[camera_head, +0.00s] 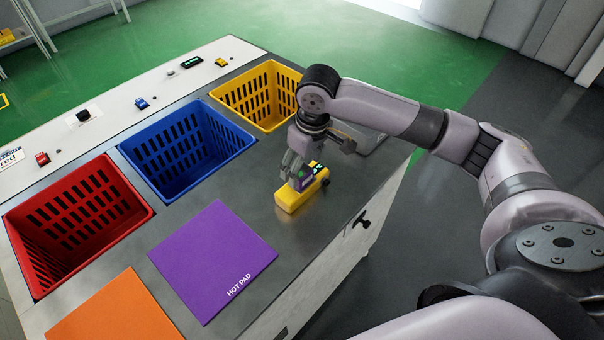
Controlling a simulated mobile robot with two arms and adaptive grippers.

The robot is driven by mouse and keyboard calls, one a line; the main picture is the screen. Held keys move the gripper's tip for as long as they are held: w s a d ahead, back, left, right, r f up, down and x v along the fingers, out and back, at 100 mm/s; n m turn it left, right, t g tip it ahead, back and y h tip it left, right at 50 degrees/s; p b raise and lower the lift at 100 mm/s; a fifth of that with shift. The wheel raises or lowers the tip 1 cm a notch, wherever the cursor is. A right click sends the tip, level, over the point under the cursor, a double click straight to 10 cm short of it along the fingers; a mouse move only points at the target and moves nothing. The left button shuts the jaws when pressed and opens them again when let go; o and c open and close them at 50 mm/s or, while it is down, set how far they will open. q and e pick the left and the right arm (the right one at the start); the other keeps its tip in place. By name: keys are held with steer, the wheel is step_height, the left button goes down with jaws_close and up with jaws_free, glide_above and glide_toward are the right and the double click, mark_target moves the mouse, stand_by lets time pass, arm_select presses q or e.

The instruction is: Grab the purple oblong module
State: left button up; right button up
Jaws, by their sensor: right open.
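An oblong module (291,201) lies on the grey worktop, right of the blue basket. Its body looks mostly yellow, with a small purple patch and a dark and green patch on top. My right gripper (298,183) is open, pointing down at the module's near-left part, with its fingers right at the top of it. The fingers hide part of the module, and I cannot tell whether they touch it. No wholly purple module shows. My left gripper is not in view.
Red (78,208), blue (190,143) and yellow (252,92) baskets are sunk along the worktop. A purple hot pad (210,260) and an orange pad (115,312) lie in front. The worktop (305,238) between the module and purple pad is clear. Its right edge is close to the module.

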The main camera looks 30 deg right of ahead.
mark_target(302, 171)
steer(key=f, duration=0.3)
steer(key=shift+w+f, duration=0.25)
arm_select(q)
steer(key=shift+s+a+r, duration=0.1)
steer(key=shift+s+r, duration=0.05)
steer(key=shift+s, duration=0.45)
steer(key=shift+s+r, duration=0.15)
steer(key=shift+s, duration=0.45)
arm_select(e)
steer(key=c, duration=0.5)
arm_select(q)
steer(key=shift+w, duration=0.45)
arm_select(e)
steer(key=c, duration=0.9)
steer(key=shift+r, duration=0.15)
